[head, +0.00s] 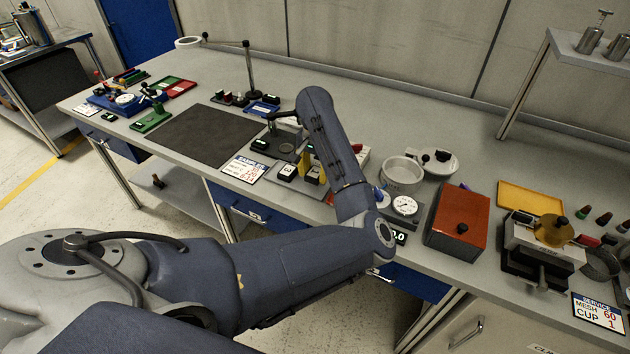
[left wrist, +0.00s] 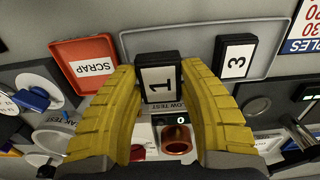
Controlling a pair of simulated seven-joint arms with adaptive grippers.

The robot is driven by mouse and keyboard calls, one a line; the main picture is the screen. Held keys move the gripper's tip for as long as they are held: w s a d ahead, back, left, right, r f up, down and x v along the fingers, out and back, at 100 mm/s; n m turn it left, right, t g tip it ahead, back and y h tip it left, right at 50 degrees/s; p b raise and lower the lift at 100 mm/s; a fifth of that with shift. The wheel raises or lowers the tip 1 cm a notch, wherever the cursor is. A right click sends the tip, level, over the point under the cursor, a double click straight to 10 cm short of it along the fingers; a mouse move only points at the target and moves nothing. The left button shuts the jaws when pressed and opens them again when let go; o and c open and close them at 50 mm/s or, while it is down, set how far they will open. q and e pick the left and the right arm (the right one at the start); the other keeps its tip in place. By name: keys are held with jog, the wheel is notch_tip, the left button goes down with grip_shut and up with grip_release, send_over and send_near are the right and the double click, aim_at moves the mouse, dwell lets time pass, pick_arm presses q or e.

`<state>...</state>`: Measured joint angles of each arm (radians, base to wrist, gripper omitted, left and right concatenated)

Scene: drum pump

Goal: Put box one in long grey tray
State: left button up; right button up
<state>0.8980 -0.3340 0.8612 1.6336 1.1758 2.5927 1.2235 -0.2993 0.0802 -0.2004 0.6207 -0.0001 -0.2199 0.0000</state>
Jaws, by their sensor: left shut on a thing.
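Box one (left wrist: 160,78), a black block with a white label reading 1, is between the two yellow fingers of my left gripper (left wrist: 159,68) in the left wrist view. The fingers are shut on its sides. The long grey tray (left wrist: 205,37) lies behind it, and the box overlaps the tray's left part in this view. I cannot tell whether the box touches the tray floor. Box three (left wrist: 235,58), a like black block, stands in the tray to the right. In the head view my left gripper (head: 306,162) is partly hidden by my arm. My right gripper is not in view.
A red scrap tray (left wrist: 84,64) lies left of the grey tray in the left wrist view. A brown-red cup (left wrist: 177,141) is close below box one. In the head view a red box (head: 460,222) and a dial gauge (head: 404,205) stand right of my arm. A dark mat (head: 198,135) is clear.

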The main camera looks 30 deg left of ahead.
aim_at(315, 181)
pick_arm(q)
jog(key=shift+f, duration=1.65)
jog(key=shift+f, duration=0.15)
jog(key=o, duration=1.1)
notch_tip(315, 181, up, 12)
jog(key=shift+r, duration=0.15)
